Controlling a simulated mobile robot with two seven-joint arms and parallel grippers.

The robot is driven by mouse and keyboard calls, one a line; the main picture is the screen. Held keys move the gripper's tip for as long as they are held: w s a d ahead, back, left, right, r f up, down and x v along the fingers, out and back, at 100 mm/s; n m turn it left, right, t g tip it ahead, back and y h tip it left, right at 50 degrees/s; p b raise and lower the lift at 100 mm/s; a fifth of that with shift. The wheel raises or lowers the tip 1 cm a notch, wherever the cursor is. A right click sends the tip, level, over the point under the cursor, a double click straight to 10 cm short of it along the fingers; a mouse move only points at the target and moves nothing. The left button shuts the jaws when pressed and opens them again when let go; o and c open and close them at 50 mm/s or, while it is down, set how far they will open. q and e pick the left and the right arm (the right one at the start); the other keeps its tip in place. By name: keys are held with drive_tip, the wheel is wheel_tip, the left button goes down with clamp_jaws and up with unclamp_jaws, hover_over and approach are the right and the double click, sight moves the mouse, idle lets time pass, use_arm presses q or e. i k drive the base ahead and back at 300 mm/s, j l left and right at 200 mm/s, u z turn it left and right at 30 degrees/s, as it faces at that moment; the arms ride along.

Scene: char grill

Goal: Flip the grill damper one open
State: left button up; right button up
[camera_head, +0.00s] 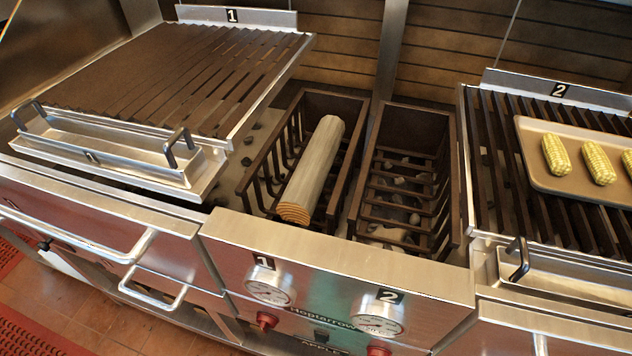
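Grill one (175,75), marked by a "1" plate at its back, stands at the left with its slatted grate. A round gauge (270,287) under a "1" label is on the front panel, with a red knob (267,320) below it. A black knob (45,244) shows low on the left front. I cannot tell which part is damper one or whether it is open or shut. Neither of my grippers is in view.
Two slatted baskets (362,215) stand between the grills; the left one holds a log (313,170). Grill two (490,150) at the right bears a tray (533,165) with corn (556,154). Metal handles (160,290) jut from the left front.

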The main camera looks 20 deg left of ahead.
sight(45, 246)
drive_tip(key=u, duration=2.4)
drive_tip(key=i+j, duration=0.4)
drive_tip(key=i+j+z, duration=0.1)
drive_tip(key=i+j, duration=0.75)
drive_tip(key=j, duration=0.2)
drive_tip(key=i+j+z, duration=0.1)
drive_tip(key=i+j, duration=0.3)
drive_tip(key=j, duration=0.1)
